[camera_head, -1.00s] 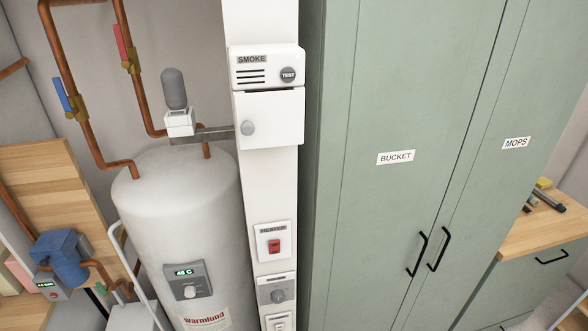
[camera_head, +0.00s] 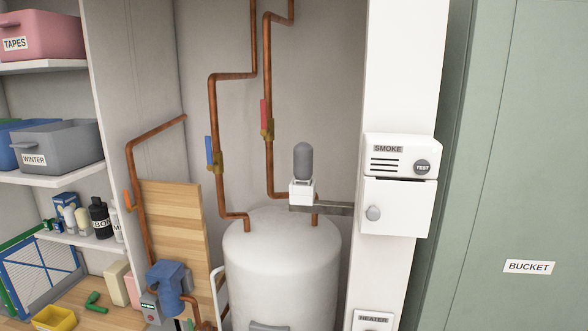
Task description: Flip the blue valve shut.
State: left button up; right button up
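The blue valve handle (camera_head: 209,152) is on the left of two copper pipes above the water heater. It stands upright, roughly in line with its vertical pipe, on a brass body (camera_head: 216,163). A red valve handle (camera_head: 264,114) is on the pipe to its right, also upright along its pipe. Neither of my grippers shows in the view.
The white water heater tank (camera_head: 282,250) stands below the pipes. A white post with a smoke box (camera_head: 398,157) and a green cabinet (camera_head: 510,150) are on the right. Shelves with bins (camera_head: 58,145) and a blue pump (camera_head: 168,283) are on the left.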

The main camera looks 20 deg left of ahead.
aim_at(211, 165)
jog(key=u, duration=1.25)
